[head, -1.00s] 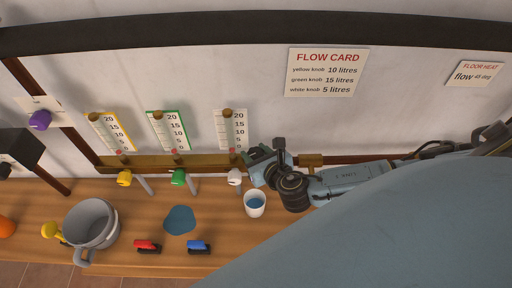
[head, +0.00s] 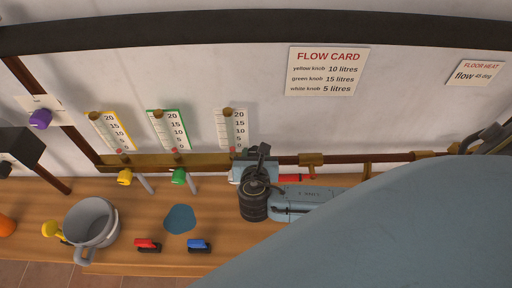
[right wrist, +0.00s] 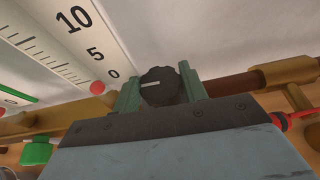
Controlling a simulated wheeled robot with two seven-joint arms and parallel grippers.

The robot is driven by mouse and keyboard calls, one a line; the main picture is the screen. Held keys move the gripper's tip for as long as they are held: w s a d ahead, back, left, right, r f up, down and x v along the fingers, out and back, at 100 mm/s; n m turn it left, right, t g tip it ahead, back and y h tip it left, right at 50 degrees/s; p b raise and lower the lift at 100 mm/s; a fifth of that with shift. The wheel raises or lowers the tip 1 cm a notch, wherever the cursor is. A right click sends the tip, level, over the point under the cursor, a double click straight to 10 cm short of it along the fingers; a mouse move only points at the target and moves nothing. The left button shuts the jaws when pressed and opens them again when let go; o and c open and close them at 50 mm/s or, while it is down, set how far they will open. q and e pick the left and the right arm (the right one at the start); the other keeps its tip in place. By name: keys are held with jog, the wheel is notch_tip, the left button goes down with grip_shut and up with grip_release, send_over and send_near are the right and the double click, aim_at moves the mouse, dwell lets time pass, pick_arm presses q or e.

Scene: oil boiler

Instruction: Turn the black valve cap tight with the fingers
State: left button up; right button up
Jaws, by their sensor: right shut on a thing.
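The black valve cap (right wrist: 161,92), a round ribbed knob with a white line on its face, shows in the right wrist view. It sits on the brass and copper pipe, below the rightmost scale. The two green fingers of my right gripper (right wrist: 160,84) stand on either side of the cap and are shut on it. In the head view my right gripper (head: 240,166) is at the pipe under the white scale (head: 231,130), and the cap is hidden behind it. My left gripper is not in view.
Yellow (head: 125,177) and green (head: 179,176) knobs are to the left on the pipe. A grey pot (head: 91,224), a blue patch (head: 180,219), a red object (head: 148,245) and a blue object (head: 199,246) are on the wooden bench. A flow card (head: 326,72) hangs above.

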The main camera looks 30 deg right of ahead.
jog(key=shift+w+d+r, duration=0.1)
jog(key=shift+w+r, duration=0.05)
jog(key=shift+r, duration=0.05)
jog(key=o, duration=1)
jog(key=shift+f, duration=0.1)
jog(key=shift+c, duration=0.2)
jog(key=shift+s, duration=0.25)
jog(key=v, duration=1.3)
jog(key=shift+b, duration=0.3)
